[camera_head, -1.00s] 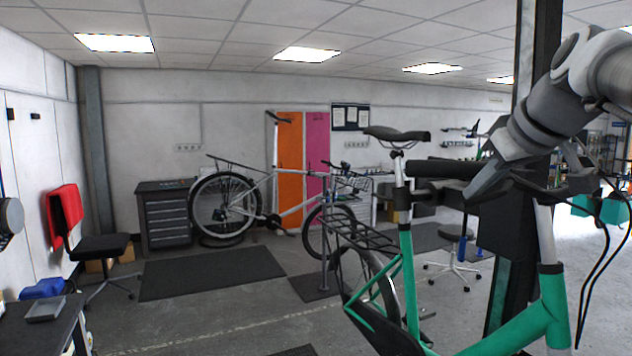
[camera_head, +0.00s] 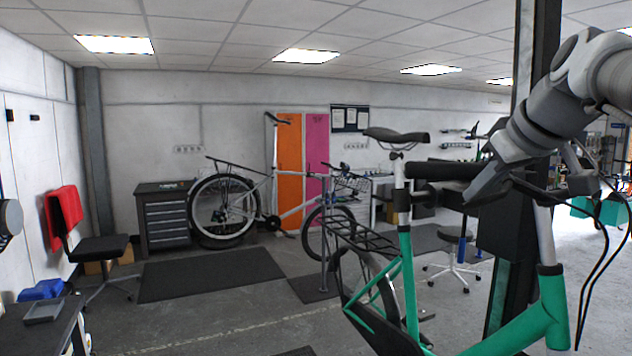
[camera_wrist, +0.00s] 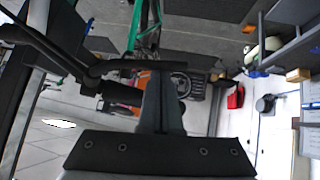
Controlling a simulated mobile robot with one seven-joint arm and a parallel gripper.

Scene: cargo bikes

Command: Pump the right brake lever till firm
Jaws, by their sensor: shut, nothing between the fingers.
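The green bike (camera_head: 545,318) stands at the right in the head view, with its black handlebar grip (camera_head: 438,168) reaching left. My gripper (camera_head: 474,196) is shut and empty beside the inner part of this grip, angled down to the left. In the wrist view, my gripper's closed fingers (camera_wrist: 161,80) reach up to a thin dark brake lever (camera_wrist: 128,64), which crosses by their tips. The grip (camera_wrist: 122,93) lies just left of the fingers. They look very close to the lever; I cannot tell whether they touch it. My arm hides part of the handlebar in the head view.
Black cables (camera_head: 600,262) hang at the right by the green frame. The saddle (camera_head: 396,135) and rear rack (camera_head: 350,234) stand left of my gripper. A dark post (camera_head: 520,60) rises behind it. A white bike (camera_head: 285,210) and open floor lie further back.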

